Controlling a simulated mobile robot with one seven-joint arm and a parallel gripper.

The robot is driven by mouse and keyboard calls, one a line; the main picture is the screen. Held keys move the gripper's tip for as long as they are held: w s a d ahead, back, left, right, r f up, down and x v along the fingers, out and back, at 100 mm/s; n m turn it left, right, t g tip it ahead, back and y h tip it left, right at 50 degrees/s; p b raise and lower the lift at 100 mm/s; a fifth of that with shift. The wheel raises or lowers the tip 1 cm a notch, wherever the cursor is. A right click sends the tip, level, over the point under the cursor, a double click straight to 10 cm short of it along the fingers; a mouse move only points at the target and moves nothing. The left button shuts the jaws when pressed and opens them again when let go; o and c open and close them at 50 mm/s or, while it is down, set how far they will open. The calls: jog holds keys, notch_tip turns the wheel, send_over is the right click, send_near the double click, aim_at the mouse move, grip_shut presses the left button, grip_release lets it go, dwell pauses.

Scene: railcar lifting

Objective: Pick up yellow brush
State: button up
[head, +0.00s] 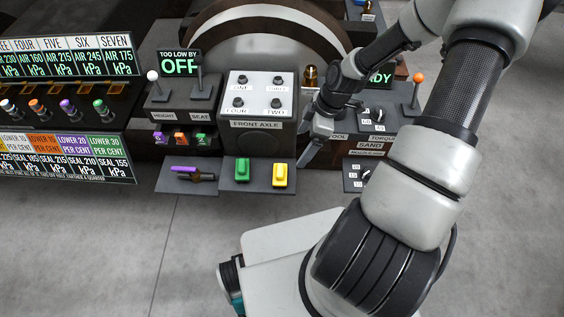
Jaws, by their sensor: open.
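A small yellow block-like thing (280,175), perhaps the yellow brush, rests on the right part of a dark shelf (258,187) below the FRONT AXLE box. A similar green piece (242,170) stands to its left, apart from it. My gripper (308,152) is open and seems empty. It hangs up and to the right of the yellow piece, beside the right side of the FRONT AXLE box, and does not visibly touch the yellow piece. The fingers are seen edge-on, so the gap between them is unclear.
A purple-handled brush (187,172) lies on a dark tray at the left. The FRONT AXLE box (257,98) with several knobs stands behind the shelf. A lever with an orange ball (418,77) and a SAND panel (372,140) are to the right.

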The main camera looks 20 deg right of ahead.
aim_at(281, 170)
jog(key=shift+n+t+y, duration=0.3)
jog(key=shift+y, duration=0.1)
jog(key=b+x, duration=0.1)
jog(key=x, duration=0.5)
jog(key=b+x, duration=0.1)
jog(key=x, duration=0.6)
jog(key=b+x, duration=0.2)
jog(key=x, duration=0.4)
jog(key=shift+w+d+f, duration=0.2)
jog(key=shift+w, duration=0.05)
jog(key=c, duration=1.2)
notch_tip(281, 170, up, 10)
jog(key=shift+r+p, duration=0.1)
jog(key=shift+p, duration=0.95)
